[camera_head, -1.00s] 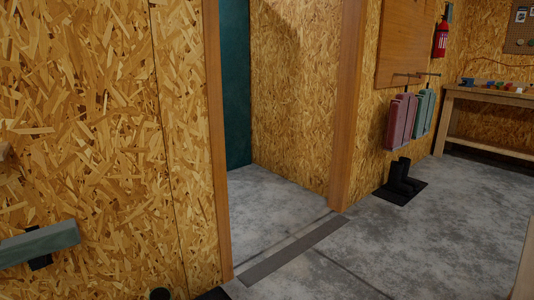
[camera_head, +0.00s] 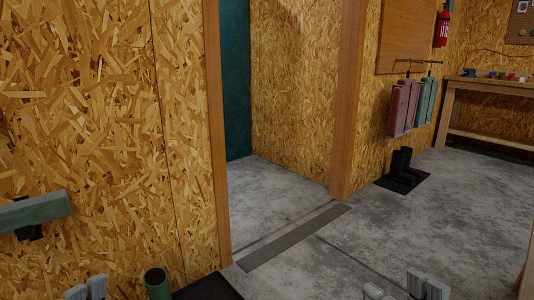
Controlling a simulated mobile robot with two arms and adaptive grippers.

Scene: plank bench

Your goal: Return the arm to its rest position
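The tips of my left gripper (camera_head: 86,289) show at the bottom left edge as pale grey pieces close together. The tips of my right gripper (camera_head: 405,289) show at the bottom edge, right of the middle, as several pale grey pieces with a gap among them. Most of both grippers and arms is cut off by the frame. I see nothing held in either one, and their opening is unclear.
A dark green tube-like thing (camera_head: 157,283) stands beside a black mat (camera_head: 210,288) near my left gripper. A grey-green bar (camera_head: 35,211) juts from the wall at left. A doorway opens ahead. Black boots (camera_head: 402,165) stand beyond it. The grey floor (camera_head: 440,225) at right is clear.

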